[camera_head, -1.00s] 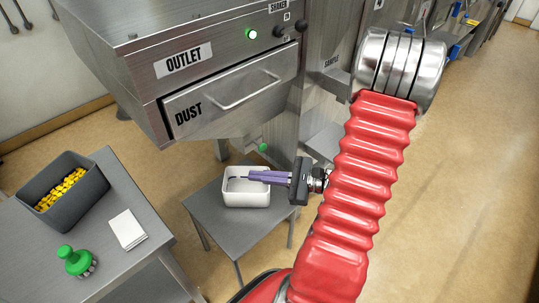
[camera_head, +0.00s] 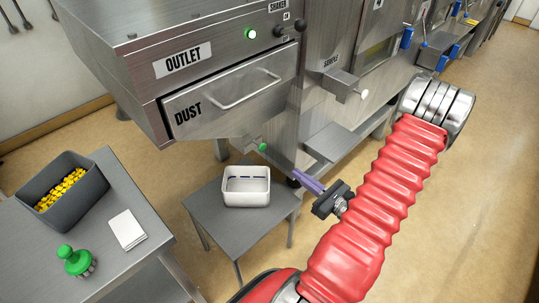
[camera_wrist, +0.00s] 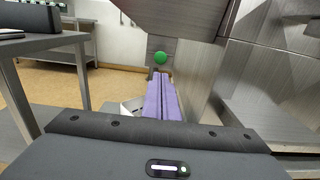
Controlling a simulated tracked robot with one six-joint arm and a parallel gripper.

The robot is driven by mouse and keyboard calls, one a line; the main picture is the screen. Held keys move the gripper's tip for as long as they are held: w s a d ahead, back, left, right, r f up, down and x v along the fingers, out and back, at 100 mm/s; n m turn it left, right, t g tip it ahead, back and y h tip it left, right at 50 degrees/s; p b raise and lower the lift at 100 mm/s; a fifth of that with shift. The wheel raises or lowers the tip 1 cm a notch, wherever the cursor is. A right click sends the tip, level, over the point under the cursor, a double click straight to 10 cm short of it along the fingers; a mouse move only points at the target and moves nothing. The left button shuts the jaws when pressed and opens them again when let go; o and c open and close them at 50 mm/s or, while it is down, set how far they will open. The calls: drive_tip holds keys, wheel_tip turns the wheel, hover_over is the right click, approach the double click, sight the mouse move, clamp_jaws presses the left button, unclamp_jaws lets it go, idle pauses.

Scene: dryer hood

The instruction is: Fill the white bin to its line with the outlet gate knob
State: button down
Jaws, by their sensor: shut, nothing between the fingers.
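The white bin (camera_head: 247,198) stands on a small grey stand under the dryer's outlet. It has a dark line along its inner wall, and no product shows in it. The green outlet gate knob (camera_head: 263,147) sits on the hood's underside above and behind the bin; it also shows in the wrist view as a green ball (camera_wrist: 160,58) just beyond my fingertips. My gripper (camera_head: 297,173) has purple fingers, shut and empty, to the right of the bin and apart from the knob.
The small stand (camera_head: 215,213) holds the bin. A left table (camera_head: 150,210) holds a grey box (camera_head: 85,187) of yellow pieces, a white card (camera_head: 127,229) and a green-handled tool (camera_head: 76,260). Floor is clear on the right.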

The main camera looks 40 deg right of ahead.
sight(264, 149)
drive_tip(key=shift+w+a, duration=0.15)
drive_tip(key=shift+w, duration=3.35)
drive_tip(key=shift+w+a, duration=0.1)
drive_tip(key=shift+w, duration=3.35)
drive_tip(key=shift+d, duration=0.1)
